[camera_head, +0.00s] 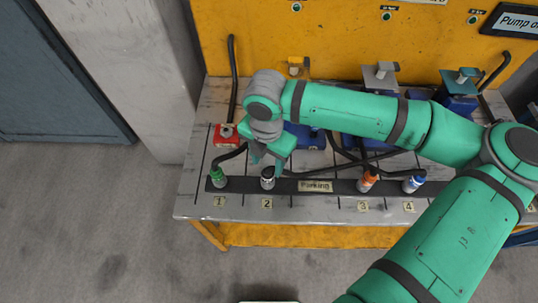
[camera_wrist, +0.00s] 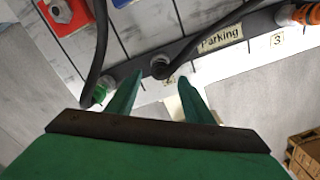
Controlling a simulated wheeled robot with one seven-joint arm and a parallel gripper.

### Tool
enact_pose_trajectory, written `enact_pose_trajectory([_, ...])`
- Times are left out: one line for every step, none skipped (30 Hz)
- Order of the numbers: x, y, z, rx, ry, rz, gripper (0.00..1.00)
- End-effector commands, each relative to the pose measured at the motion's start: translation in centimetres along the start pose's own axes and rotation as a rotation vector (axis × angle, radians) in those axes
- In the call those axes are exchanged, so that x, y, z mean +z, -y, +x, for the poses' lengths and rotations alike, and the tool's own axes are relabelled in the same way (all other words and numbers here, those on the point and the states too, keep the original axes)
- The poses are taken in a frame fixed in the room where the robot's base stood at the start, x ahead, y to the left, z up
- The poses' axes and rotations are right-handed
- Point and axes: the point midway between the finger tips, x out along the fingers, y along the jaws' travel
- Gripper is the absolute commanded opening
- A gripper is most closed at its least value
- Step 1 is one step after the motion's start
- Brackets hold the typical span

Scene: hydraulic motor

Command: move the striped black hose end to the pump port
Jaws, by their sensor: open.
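The black and grey hose end (camera_head: 267,177) stands in the dark parking strip at label 2; its stripes are too small to make out. It also shows in the wrist view (camera_wrist: 160,66), just beyond and between my fingertips. My gripper (camera_wrist: 161,79) is open and empty, with a finger to each side of the line to this hose end. In the head view my gripper (camera_head: 267,156) hangs just behind and above it. I cannot tell which fitting is the pump port; blue units (camera_head: 306,136) stand along the back, partly hidden by my arm.
A green hose end (camera_head: 218,177) is parked at label 1, an orange one (camera_head: 368,180) at label 3 and a blue one (camera_head: 414,182) at label 4. Black hoses cross behind the strip. A red block (camera_head: 226,136) sits at the left. The bench front edge (camera_head: 300,212) is clear.

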Motion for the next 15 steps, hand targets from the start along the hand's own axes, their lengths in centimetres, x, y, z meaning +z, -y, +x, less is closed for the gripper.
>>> enact_pose_trajectory([0.0, 0.1, 0.6, -0.001, -0.002, 0.001, 0.47])
enact_pose_trajectory([0.0, 0.1, 0.9, -0.001, -0.001, 0.002, 0.47])
enact_pose_trajectory([0.0, 0.1, 1.3, 0.0, -0.001, 0.003, 0.47])
enact_pose_trajectory([0.0, 0.1, 1.6, 0.0, -0.002, 0.003, 0.47])
enact_pose_trajectory([0.0, 0.2, 1.9, 0.0, -0.003, 0.004, 0.47])
enact_pose_trajectory([0.1, 0.2, 2.3, 0.001, -0.003, 0.005, 0.47])
enact_pose_trajectory([0.1, 0.2, 2.6, 0.001, -0.002, 0.005, 0.47])
enact_pose_trajectory([0.1, 0.2, 2.9, 0.001, -0.002, 0.006, 0.47])
enact_pose_trajectory([0.1, 0.2, 3.2, 0.001, -0.002, 0.006, 0.47])
enact_pose_trajectory([0.1, 0.2, 3.5, 0.001, -0.002, 0.007, 0.47])
enact_pose_trajectory([0.1, 0.3, 3.7, 0.001, -0.002, 0.007, 0.47])
enact_pose_trajectory([0.1, 0.3, 4.0, 0.001, -0.002, 0.007, 0.47])
enact_pose_trajectory([0.1, 0.3, 4.1, 0.0, -0.002, 0.007, 0.47])
enact_pose_trajectory([0.2, 0.3, 4.3, 0.0, -0.002, 0.007, 0.47])
enact_pose_trajectory([0.2, 0.3, 4.5, 0.001, -0.001, 0.007, 0.47])
